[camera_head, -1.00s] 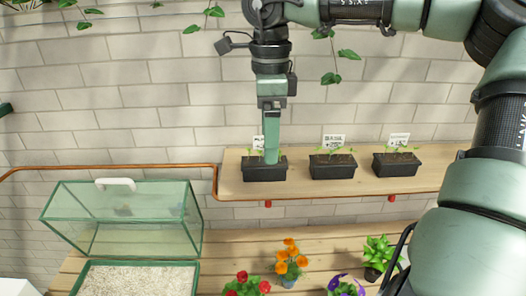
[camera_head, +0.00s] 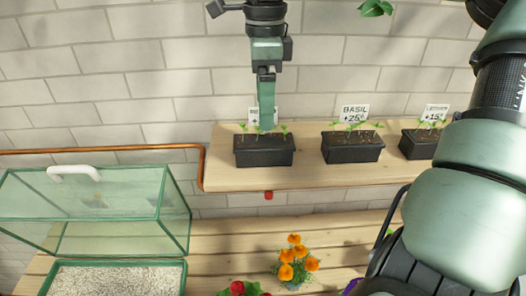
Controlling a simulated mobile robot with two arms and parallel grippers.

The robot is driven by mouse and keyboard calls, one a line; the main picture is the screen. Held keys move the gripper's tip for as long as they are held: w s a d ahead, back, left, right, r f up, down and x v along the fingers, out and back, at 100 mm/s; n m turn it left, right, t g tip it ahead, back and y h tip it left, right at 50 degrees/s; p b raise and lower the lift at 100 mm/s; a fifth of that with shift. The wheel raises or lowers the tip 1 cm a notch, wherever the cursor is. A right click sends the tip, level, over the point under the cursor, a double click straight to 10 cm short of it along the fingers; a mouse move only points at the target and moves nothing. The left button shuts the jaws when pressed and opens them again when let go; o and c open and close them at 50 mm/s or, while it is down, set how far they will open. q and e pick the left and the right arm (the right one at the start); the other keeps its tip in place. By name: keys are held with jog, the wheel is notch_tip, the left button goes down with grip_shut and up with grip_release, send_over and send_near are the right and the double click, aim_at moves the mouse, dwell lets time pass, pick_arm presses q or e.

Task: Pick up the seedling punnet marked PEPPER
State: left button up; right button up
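A black punnet of soil and small seedlings (camera_head: 264,151) stands at the left of the wooden shelf. Its label card (camera_head: 252,114) is mostly hidden behind my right gripper, so its word cannot be read. My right gripper (camera_head: 267,128) points down, its tip among or in front of this punnet's seedlings. I cannot tell whether it touches anything or how far apart its fingers are. A second black punnet (camera_head: 352,149) has a card reading BASIL +25. A third (camera_head: 418,146) has a small card with +15, its word unclear. No readable PEPPER card shows. My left gripper is out of view.
The wooden shelf (camera_head: 230,180) has a copper pipe (camera_head: 203,165) at its left end. Below are a glass cover with green frame (camera_head: 95,215), a gravel tray (camera_head: 184,277) and orange flowers (camera_head: 296,262). My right arm covers much of the right side. A brick wall stands behind.

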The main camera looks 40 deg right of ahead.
aim_at(263, 141)
jog(key=shift+w+d+f, duration=0.15)
jog(key=shift+w+f, duration=0.05)
jog(key=shift+f, duration=0.35)
jog(key=shift+w+d+f, duration=0.2)
jog(key=shift+w+f, duration=0.05)
jog(key=shift+d+f, duration=0.1)
jog(key=shift+f, duration=0.75)
jog(key=shift+f+p, duration=0.3)
jog(key=shift+p, duration=0.1)
notch_tip(263, 141, down, 5)
jog(key=shift+r+p, duration=0.2)
jog(key=shift+p, duration=1)
jog(key=shift+w+f, duration=0.15)
jog(key=shift+f, duration=0.15)
jog(key=shift+r, duration=0.1)
jog(key=c, duration=1.7)
